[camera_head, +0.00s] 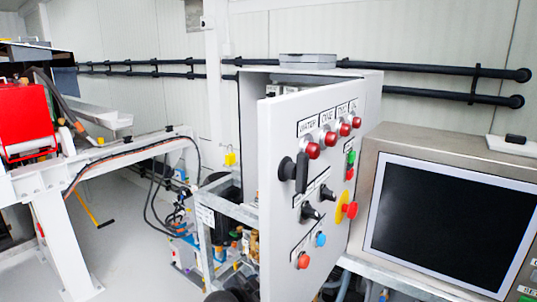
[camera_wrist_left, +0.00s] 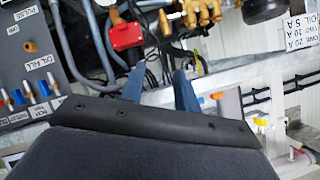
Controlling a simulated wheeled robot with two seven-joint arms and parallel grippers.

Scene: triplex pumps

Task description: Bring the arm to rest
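My left gripper (camera_wrist_left: 158,78) shows in the left wrist view, with two blue-grey fingers pointing up the picture. The fingers are apart, and I see nothing held between them. Cables and a grey metal frame lie beyond the fingertips. A red part (camera_wrist_left: 126,36) shows just above the left finger; I cannot tell how far away it is. Neither gripper can be made out in the head view, and my right gripper shows in no view.
A control cabinet (camera_head: 283,240) with a door of knobs and red buttons stands in the middle. A dark screen (camera_head: 450,220) is at right. A white frame (camera_head: 60,220) carries a red machine (camera_head: 25,115) at left. Brass fittings (camera_wrist_left: 195,12) show in the wrist view. Floor (camera_head: 120,260) is open between.

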